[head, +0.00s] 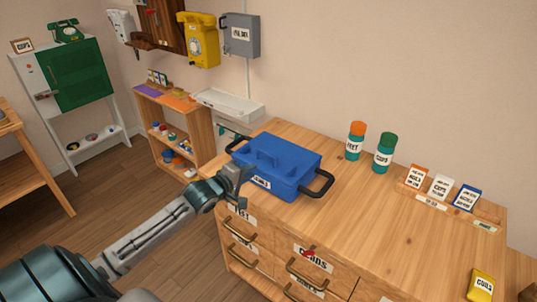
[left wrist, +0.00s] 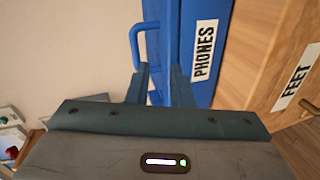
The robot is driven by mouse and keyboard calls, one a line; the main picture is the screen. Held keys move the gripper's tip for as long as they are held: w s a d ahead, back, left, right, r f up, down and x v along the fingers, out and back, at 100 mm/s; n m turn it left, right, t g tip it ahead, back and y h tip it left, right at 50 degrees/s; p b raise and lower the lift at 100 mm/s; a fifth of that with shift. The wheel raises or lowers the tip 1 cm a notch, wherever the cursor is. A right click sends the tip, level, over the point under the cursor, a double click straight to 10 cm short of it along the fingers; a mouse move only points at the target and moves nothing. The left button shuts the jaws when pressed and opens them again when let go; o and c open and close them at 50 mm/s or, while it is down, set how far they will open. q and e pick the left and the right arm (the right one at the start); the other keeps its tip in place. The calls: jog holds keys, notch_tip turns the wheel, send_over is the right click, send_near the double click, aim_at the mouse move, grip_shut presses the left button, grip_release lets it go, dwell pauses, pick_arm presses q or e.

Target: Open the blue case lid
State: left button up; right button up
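The blue case (head: 290,170) sits on the wooden cabinet top with its lid (head: 275,155) down. It has a blue handle on top, a black handle at each end and a white front label. In the left wrist view the case (left wrist: 195,25) shows its "PHONES" label, with the blue lid handle (left wrist: 137,45) sticking out to the left. My left gripper (head: 243,182) is at the case's front left corner. In the left wrist view its fingers (left wrist: 159,85) stand apart, with blue case surface showing between them; contact is unclear. My right gripper is out of view.
The wooden cabinet (head: 345,205) has labelled drawers with handles below the case. Two jars, orange-lidded (head: 355,140) and green-lidded (head: 384,153), stand right of it. Label cards (head: 440,186) stand further right. A white wall tray (head: 230,104) is behind left.

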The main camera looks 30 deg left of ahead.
aim_at(269, 160)
pick_arm(q)
jog(key=shift+n+t, duration=0.4)
jog(key=shift+n, duration=0.1)
jog(key=w, duration=1.1)
jog(key=shift+w+d+r+b, duration=0.15)
jog(key=shift+w+r+b, duration=0.05)
jog(key=shift+r+b, duration=0.15)
jog(key=shift+c, duration=0.4)
grip_shut()
